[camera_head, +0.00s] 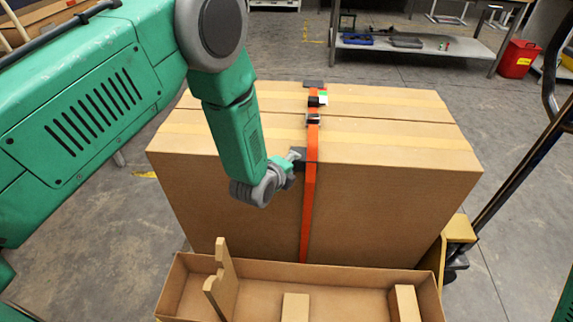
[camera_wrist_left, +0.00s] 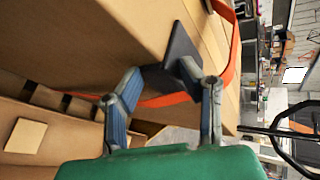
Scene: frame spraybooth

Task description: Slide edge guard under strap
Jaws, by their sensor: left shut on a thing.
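A large cardboard box (camera_head: 235,205) has an orange strap (camera_head: 308,205) running over its top and down its front. My left gripper (camera_head: 296,160) is at the box's front top edge, just left of the strap. It is shut on a dark edge guard (camera_wrist_left: 184,48), which shows between the fingers in the left wrist view. The strap (camera_wrist_left: 228,62) passes close to the guard there; I cannot tell how far the guard lies under it. My right gripper is out of view.
An open cardboard tray (camera_head: 255,268) with upright dividers stands in front of the box. A metal buckle (camera_head: 314,119) sits on the strap. A pallet-jack-like handle (camera_head: 515,170) rises at the right. A metal shelf table (camera_head: 420,47) and red bin (camera_head: 518,58) stand behind.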

